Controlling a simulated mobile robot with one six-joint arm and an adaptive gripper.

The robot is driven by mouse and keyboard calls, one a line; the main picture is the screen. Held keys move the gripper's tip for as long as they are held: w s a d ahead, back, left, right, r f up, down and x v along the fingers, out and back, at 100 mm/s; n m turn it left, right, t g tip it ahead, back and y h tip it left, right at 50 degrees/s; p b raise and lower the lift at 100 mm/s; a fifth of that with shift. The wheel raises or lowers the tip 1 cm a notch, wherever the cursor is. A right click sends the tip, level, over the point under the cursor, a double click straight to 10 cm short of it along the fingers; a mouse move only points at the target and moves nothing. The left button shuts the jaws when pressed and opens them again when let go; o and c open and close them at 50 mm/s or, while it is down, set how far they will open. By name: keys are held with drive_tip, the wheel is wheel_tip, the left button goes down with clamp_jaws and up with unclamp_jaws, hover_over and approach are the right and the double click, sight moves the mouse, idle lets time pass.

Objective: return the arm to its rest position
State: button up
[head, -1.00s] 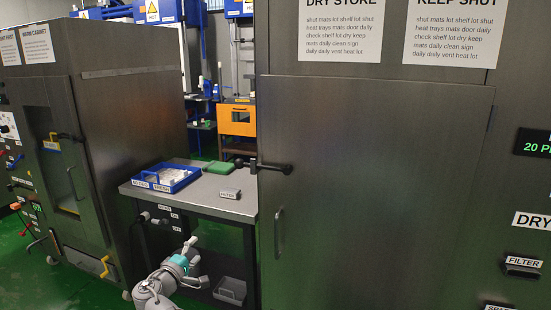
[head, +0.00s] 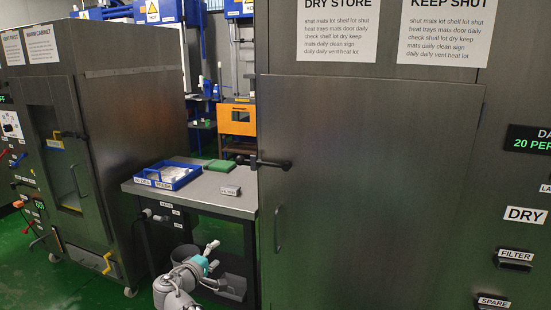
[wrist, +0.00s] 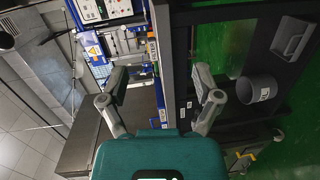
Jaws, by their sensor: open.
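My gripper (head: 213,256) shows low in the head view, at the end of my pale arm with its teal wrist, in front of the metal table. In the wrist view my gripper (wrist: 160,78) has its two grey fingers spread wide apart. Nothing is between the fingers, and they touch nothing that I can see.
The table (head: 207,186) holds a blue tray (head: 166,175), a green item (head: 219,166) and a FILTER block (head: 231,190). A grey bucket (head: 186,254) and a grey bin (head: 233,284) are below. Tall metal cabinets (head: 130,130) (head: 365,190) flank it.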

drive_tip(key=s+d+f+m+g, duration=0.2)
drive_tip(key=d+f+m+g, duration=0.15)
drive_tip(key=d, duration=0.55)
drive_tip(key=s+d+f+m+g+y, duration=0.15)
drive_tip(key=d+f+g, duration=0.3)
drive_tip(key=d, duration=0.55)
drive_tip(key=s+d+f+m+g, duration=0.25)
drive_tip(key=d+f+m, duration=0.2)
drive_tip(key=d, duration=0.45)
drive_tip(key=s+d+f+m+g+y, duration=0.3)
drive_tip(key=s+d+f+g+y, duration=0.15)
drive_tip(key=s+d, duration=0.3)
wheel_tip(320, 180, up, 31)
drive_tip(key=y+p, duration=0.1)
drive_tip(key=p, duration=2.9)
drive_tip(key=shift+s+a+p, duration=0.35)
drive_tip(key=shift+s, duration=0.1)
drive_tip(key=shift+d+r, duration=0.1)
